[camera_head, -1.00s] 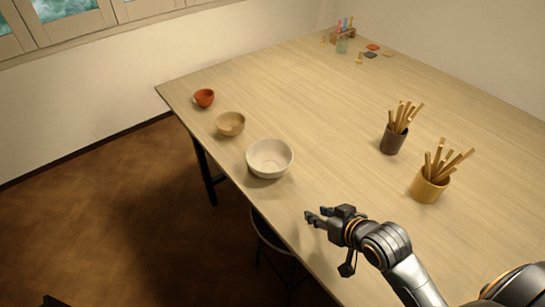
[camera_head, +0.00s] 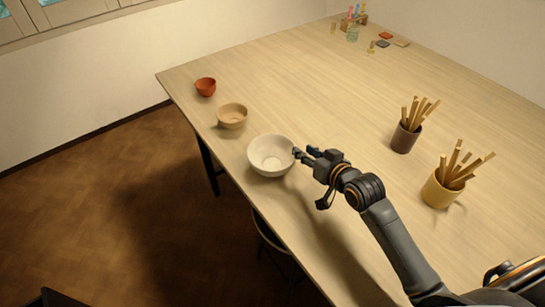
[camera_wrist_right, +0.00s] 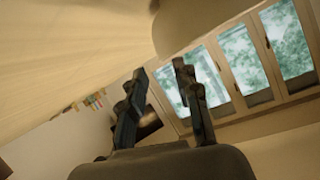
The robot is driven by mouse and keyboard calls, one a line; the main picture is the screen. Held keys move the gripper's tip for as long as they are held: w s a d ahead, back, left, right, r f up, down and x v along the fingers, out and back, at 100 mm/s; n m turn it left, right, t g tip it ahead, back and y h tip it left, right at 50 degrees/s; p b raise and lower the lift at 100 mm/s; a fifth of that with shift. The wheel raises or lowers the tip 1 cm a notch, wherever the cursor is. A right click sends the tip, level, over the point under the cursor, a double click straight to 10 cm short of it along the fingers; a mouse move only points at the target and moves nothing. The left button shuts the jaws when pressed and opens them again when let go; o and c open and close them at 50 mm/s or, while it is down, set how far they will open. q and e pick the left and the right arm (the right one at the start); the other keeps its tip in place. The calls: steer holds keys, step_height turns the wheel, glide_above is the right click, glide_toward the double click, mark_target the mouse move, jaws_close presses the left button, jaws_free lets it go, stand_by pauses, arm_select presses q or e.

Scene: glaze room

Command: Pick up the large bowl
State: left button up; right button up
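The large bowl (camera_head: 258,165) is cream-white, upright and empty, near the table's left edge. It is the biggest of three bowls in a row. My right gripper (camera_head: 303,154) is at the bowl's right side, with its fingertips by the rim; I cannot tell whether they touch. In the right wrist view the two fingers (camera_wrist_right: 160,70) are apart with nothing between them. A pale curved surface (camera_wrist_right: 185,20), likely the bowl, is just beyond the fingertips. My left gripper is not in view.
A tan bowl (camera_head: 232,117) and a small red bowl (camera_head: 205,87) stand farther back along the table (camera_head: 310,100). A dark cup (camera_head: 404,139) and a yellow cup (camera_head: 438,193) hold wooden sticks at the right. A stool (camera_head: 268,235) is below the table edge.

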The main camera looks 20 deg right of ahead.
mark_target(293, 144)
steer(key=p+x, duration=0.1)
steer(key=x, duration=0.2)
steer(key=shift+w+a+r, duration=0.1)
steer(key=shift+w+a, duration=0.15)
steer(key=shift+w, duration=0.3)
steer(key=shift+w+f, duration=0.1)
steer(key=shift+f, duration=0.2)
steer(key=shift+r, duration=0.1)
jaws_close()
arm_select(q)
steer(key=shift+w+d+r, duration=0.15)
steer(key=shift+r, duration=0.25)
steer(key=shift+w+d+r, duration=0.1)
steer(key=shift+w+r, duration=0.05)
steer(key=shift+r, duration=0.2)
